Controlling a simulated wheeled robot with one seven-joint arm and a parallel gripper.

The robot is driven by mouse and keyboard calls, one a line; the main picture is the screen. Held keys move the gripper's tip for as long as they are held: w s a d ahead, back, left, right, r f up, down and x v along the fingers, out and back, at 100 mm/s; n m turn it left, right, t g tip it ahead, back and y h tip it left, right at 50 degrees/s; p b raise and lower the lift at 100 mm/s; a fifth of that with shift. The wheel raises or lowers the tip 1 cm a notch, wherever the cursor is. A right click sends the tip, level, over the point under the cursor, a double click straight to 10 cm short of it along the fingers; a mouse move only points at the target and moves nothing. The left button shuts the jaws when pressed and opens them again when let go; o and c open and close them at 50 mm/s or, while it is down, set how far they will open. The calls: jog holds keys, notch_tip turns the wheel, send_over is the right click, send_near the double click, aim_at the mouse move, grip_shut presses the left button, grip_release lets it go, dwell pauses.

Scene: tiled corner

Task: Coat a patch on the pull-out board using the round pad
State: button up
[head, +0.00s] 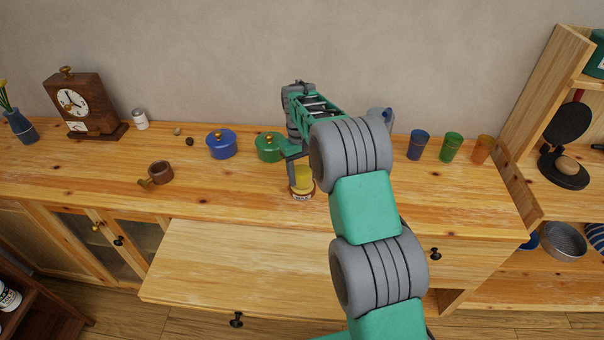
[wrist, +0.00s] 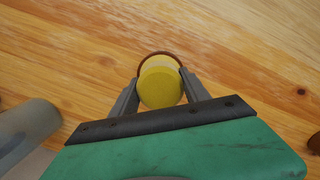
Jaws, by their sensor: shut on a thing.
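My gripper (head: 298,168) is shut on the yellow round pad (wrist: 161,88), which sits between the two fingertips in the wrist view. In the head view the pad (head: 303,180) is at the mouth of a small labelled tin (head: 302,196) on the counter. The tin's brown rim (wrist: 159,53) shows around the pad's far side, with paler yellow inside it. I cannot tell whether the pad touches the tin's contents. The pull-out board (head: 235,262) extends from below the counter, bare where visible; my arm hides its right part.
The counter (head: 225,190) carries a clock (head: 78,103), a blue pot (head: 221,145), a green pot (head: 268,147), a small brown pan (head: 160,172) and coloured cups (head: 452,147). A shelf unit (head: 530,130) stands at right. Space above the board is clear left of my arm.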

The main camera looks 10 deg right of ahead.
aim_at(303, 171)
jog(key=shift+f, duration=0.5)
dwell(1.0)
notch_tip(303, 171, up, 7)
jog(key=p, duration=0.4)
jog(key=shift+r+p, duration=0.15)
jog(key=shift+p, duration=0.25)
dwell(0.5)
